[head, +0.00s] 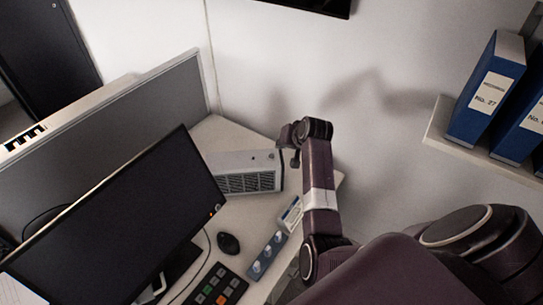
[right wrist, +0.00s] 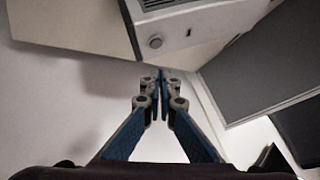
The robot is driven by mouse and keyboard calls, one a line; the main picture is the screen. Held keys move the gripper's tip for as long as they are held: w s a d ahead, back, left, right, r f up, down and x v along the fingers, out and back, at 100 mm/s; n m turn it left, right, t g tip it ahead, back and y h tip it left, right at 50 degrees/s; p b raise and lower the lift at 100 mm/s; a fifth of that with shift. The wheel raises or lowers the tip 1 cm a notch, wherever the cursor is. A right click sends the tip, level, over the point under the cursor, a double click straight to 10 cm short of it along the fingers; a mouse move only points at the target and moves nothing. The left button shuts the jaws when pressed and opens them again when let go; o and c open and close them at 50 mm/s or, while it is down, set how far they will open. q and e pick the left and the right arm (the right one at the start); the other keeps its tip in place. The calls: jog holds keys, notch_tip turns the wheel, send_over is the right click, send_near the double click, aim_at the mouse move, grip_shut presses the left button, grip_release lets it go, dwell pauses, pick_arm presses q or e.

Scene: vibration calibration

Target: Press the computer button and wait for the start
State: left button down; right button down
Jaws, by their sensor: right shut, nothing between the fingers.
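The computer (head: 248,172) is a low white case with a grille on its front, standing on the desk (head: 222,133) behind the monitor (head: 120,225). The monitor screen is dark. In the right wrist view the case (right wrist: 190,22) carries a round grey button (right wrist: 155,42) on its near side. My right gripper (head: 294,158) is at the right end of the case in the head view. In the right wrist view its blue fingers (right wrist: 162,74) are shut and empty, pointing toward the button with a small gap in the picture; contact cannot be told. My left gripper is out of view.
A mouse (head: 228,243), a blue panel with round knobs (head: 266,254) and a dark keypad (head: 216,288) lie on the desk. A grey partition (head: 150,98) stands behind the monitor. Blue binders (head: 487,90) stand on a shelf at right.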

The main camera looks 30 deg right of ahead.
jog(key=shift+m+t+y, duration=0.3)
jog(key=shift+m+t, duration=0.2)
jog(key=shift+m, duration=0.3)
jog(key=w, duration=0.1)
jog(key=w+r, duration=0.1)
jog(key=w, duration=0.1)
jog(key=w+r, duration=0.1)
jog(key=w, duration=0.1)
jog(key=b, duration=0.7)
send_over(273, 157)
notch_tip(273, 157, down, 7)
jog(key=shift+f, duration=0.15)
jog(key=shift+f+b, duration=0.5)
jog(key=shift+f, duration=0.25)
jog(key=shift+f, duration=0.35)
